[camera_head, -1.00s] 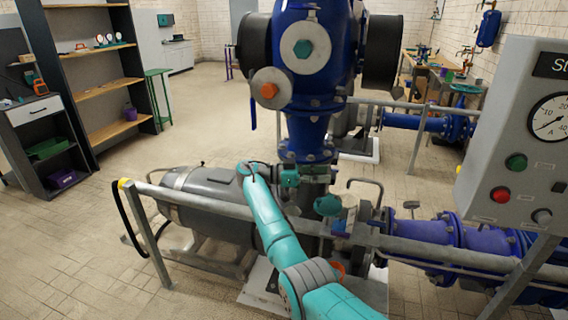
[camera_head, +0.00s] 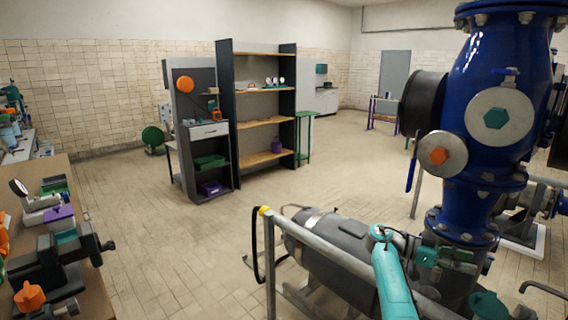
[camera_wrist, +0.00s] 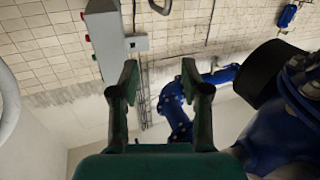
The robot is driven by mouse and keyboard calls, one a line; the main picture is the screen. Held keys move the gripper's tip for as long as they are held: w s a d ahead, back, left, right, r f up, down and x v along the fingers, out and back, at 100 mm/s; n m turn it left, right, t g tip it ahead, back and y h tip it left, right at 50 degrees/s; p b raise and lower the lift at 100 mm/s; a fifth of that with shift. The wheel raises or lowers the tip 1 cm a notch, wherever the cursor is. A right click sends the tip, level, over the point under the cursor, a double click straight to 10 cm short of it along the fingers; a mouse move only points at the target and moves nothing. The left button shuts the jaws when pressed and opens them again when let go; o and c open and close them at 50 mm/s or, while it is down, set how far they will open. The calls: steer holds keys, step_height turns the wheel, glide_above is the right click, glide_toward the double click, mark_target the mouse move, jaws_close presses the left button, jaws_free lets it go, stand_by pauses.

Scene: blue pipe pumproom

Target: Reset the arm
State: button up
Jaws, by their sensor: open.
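My teal arm (camera_head: 392,282) reaches up from the bottom edge in the head view, in front of the grey pump motor and the railing. My gripper (camera_wrist: 160,80) shows in the wrist view with its two dark green fingers apart and nothing between them. Beyond the fingers are a tiled wall, a grey control box (camera_wrist: 118,40) and blue piping (camera_wrist: 178,112). In the head view the gripper end lies near the blue pipe column (camera_head: 497,100), and its fingers are hard to make out there.
A grey railing (camera_head: 330,255) runs in front of the pump motor (camera_head: 345,250). A workbench (camera_head: 48,180) with tools stands at the left. Shelves (camera_head: 265,100) and a drawer cabinet (camera_head: 205,165) stand further back. The tiled floor (camera_head: 150,240) between bench and railing is clear.

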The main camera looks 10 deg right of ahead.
steer(key=s+a+f+n+t, duration=0.2)
steer(key=f+n+t, duration=0.2)
steer(key=f, duration=0.6)
steer(key=s+a+f+n+t, duration=0.2)
steer(key=a+f+n+t, duration=0.15)
steer(key=f, duration=0.75)
steer(key=s+a+f+n+t, duration=0.1)
steer(key=s+f+n+t, duration=0.3)
steer(key=f, duration=0.6)
steer(key=s+a+f+n+t+y, duration=0.55)
steer(key=s+a+f+n, duration=0.25)
steer(key=s+a+f, duration=0.4)
steer(key=s+a+r+n+t+y, duration=0.2)
steer(key=s+a+r+y, duration=0.1)
steer(key=s+a, duration=0.55)
steer(key=s+a+r+n+t+y, duration=0.2)
steer(key=s+a+r+y, duration=0.1)
steer(key=s+a, duration=0.5)
steer(key=s+a+r+t+y, duration=0.1)
steer(key=s+r, duration=0.3)
steer(key=r, duration=0.3)
steer(key=s+a+r+n+t+y, duration=0.1)
steer(key=s+r, duration=0.3)
steer(key=r, duration=0.4)
steer(key=s+a+r+t+y, duration=0.1)
steer(key=s+r+t, duration=0.1)
steer(key=r, duration=0.5)
steer(key=shift+v, duration=0.9)
